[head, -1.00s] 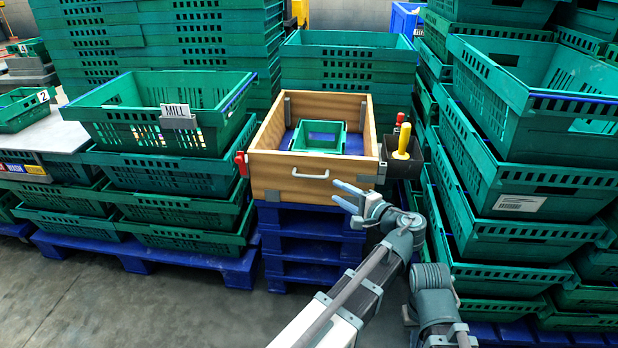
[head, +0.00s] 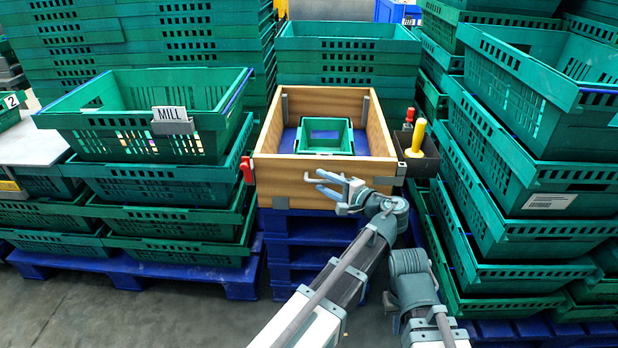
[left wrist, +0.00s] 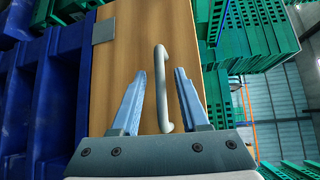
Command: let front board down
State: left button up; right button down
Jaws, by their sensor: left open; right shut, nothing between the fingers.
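The wooden box's front board (head: 290,190) stands upright, facing me; it fills the middle of the left wrist view (left wrist: 122,60). Its pale bar handle (left wrist: 161,70) appears between the fingers in that view. My left gripper (head: 325,183) is open in front of the board, and I cannot tell whether the fingers touch the handle. In the head view the gripper hides most of the handle. A red latch (head: 247,170) sits at the board's left end and a grey metal bracket (head: 386,181) at its right end. My right gripper is not in view.
A small green crate (head: 325,149) lies inside the box. A dark holder (head: 424,160) with yellow- and red-handled tools hangs on its right side. Blue pallets (head: 290,248) support the box. Green crate stacks (head: 160,190) flank it closely; the floor in front is open.

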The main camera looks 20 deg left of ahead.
pick_arm(q)
jog(key=shift+w+a, duration=0.2)
jog(key=shift+a, duration=0.1)
grip_shut()
dwell(1.3)
